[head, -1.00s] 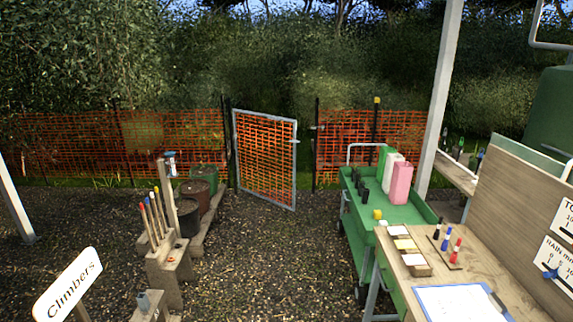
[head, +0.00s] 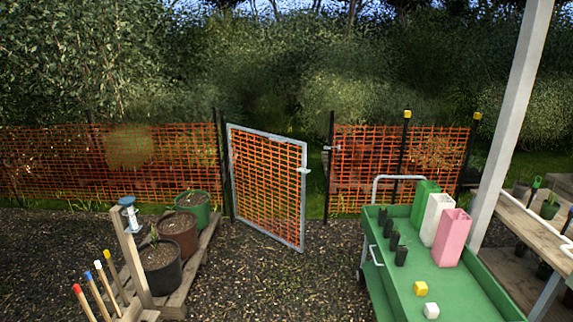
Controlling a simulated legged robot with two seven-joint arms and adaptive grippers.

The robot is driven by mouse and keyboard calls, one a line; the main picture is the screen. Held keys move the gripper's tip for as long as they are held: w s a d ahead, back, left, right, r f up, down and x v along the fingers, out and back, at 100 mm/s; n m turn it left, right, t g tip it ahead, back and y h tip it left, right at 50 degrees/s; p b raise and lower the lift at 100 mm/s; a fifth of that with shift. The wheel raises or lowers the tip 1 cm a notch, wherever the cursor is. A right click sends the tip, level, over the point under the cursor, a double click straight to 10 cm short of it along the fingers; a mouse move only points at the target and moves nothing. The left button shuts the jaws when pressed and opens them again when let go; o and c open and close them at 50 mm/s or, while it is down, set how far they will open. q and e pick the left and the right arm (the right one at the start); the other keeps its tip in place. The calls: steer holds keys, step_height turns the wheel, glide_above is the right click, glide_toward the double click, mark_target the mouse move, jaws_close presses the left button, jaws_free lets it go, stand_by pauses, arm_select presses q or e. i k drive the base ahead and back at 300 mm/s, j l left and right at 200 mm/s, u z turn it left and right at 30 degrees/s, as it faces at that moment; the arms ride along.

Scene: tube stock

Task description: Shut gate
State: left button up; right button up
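The gate (head: 265,187) is a grey metal frame with orange mesh, ahead of me in the orange fence. It stands ajar, swung toward me, with its left side at a dark post (head: 226,165). A small light latch piece (head: 303,170) sits on its free right edge. A gap separates that edge from the right-hand latch post (head: 329,165), which bears a small catch (head: 328,149). Neither of my grippers shows in the head view.
A green trolley (head: 408,283) with tall green, white and pink containers stands at right. Pots (head: 176,234) on a wooden pallet and a tool stand (head: 133,262) are at left. A white post (head: 512,120) rises at right. Gravel (head: 275,285) between them is clear.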

mark_target(275, 138)
steer(key=i, duration=1.05)
steer(key=i+l+u, duration=0.1)
steer(key=i, duration=1)
steer(key=i+l+u, duration=0.2)
steer(key=i, duration=0.3)
steer(key=i+l+u, duration=0.2)
steer(key=i, duration=0.3)
steer(key=l, duration=0.1)
